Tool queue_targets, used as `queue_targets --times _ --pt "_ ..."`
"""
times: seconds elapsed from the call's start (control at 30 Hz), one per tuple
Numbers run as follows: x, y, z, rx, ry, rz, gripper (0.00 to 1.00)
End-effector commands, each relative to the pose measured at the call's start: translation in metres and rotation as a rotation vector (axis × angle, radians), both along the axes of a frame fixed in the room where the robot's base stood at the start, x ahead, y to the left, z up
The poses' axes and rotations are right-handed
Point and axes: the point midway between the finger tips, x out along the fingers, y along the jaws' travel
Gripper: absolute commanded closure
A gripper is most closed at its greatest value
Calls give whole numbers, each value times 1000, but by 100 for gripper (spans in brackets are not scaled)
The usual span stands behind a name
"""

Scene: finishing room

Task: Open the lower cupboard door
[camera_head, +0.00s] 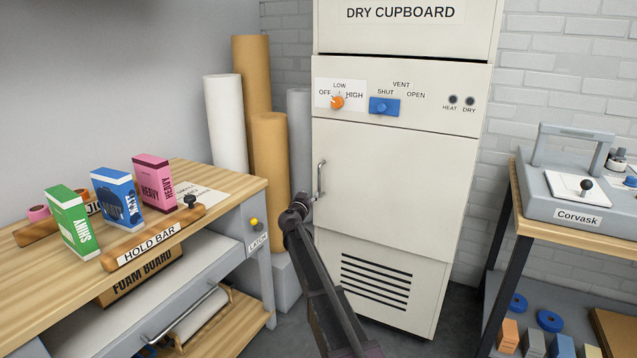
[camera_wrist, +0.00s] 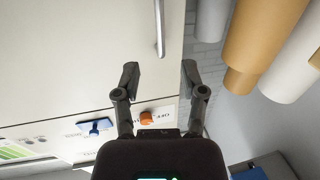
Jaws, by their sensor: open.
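The lower cupboard door (camera_head: 395,190) is a plain cream panel on the dry cupboard, and it is closed. Its upright metal bar handle (camera_head: 320,180) is on the door's left edge. My gripper (camera_head: 300,202) is just left of and below the handle in the head view. In the wrist view my gripper (camera_wrist: 160,76) is open and empty, with its two fingers apart. There the handle (camera_wrist: 160,28) is beyond the fingertips, in line with the gap between them. The door (camera_wrist: 80,50) fills the left of that upside-down view.
The control panel (camera_head: 430,95) with an orange knob and a blue vent switch is above the door. Paper rolls (camera_head: 268,160) stand left of the cupboard. A workbench (camera_head: 235,190) is at left, and a table with the Corvask machine (camera_head: 570,200) at right.

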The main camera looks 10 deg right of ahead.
Motion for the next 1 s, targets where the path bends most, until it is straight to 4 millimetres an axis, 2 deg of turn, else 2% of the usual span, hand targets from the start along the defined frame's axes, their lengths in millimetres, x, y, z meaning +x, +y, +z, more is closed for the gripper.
queue_targets --times 0.7,1.0 --pt "93 -40 0 0 0 0 46" --pt "115 -52 0 0 0 0 46"
